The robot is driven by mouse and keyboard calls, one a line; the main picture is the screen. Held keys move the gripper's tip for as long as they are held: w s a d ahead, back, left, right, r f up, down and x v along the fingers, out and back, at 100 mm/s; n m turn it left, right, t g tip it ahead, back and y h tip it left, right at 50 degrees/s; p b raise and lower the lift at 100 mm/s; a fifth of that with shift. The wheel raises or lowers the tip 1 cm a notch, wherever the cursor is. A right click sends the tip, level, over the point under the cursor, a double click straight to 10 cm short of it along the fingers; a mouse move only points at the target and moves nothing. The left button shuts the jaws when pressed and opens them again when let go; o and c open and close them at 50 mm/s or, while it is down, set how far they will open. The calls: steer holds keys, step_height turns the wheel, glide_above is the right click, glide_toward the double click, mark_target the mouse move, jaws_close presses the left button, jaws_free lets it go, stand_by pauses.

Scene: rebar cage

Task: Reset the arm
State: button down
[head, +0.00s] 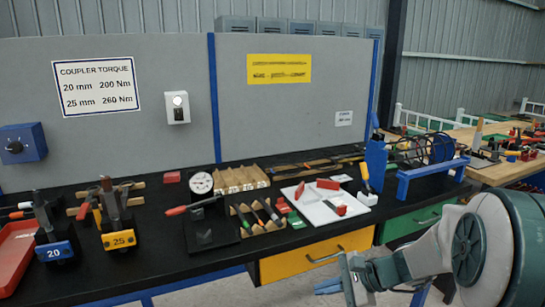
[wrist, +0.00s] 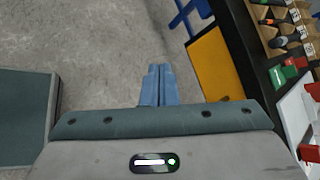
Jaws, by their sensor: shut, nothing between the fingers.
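My gripper (wrist: 157,68) shows in the wrist view with its two blue fingers together and nothing between them. It points out over bare grey floor, to the left of the yellow drawer front and the bench edge. In the head view my gripper (head: 322,288) is low at the bottom, in front of the bench and below its top. My arm comes in from the right edge of the head view. The gripper appears apart from the bench.
The black bench (head: 190,262) carries a red tray (head: 15,255), blocks marked 20 and 25, a wooden rack (head: 240,179) and a white board (head: 322,207). A yellow drawer (head: 315,257) is in its front. A blue-framed spool (head: 440,150) stands at the right end. The floor (wrist: 100,45) is clear.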

steer(key=s+d+r+n+g+h+p, duration=0.1)
steer(key=s+d+r+n+h+p, duration=0.1)
steer(key=s+r+n+h+p, duration=0.7)
steer(key=s+r+n, duration=0.4)
steer(key=s+n, duration=0.1)
steer(key=s, duration=0.3)
steer(key=shift+d+n+h, duration=0.3)
steer(key=shift+d+h, duration=0.05)
steer(key=shift+h, duration=0.05)
steer(key=shift+s, duration=0.1)
stand_by(0.5)
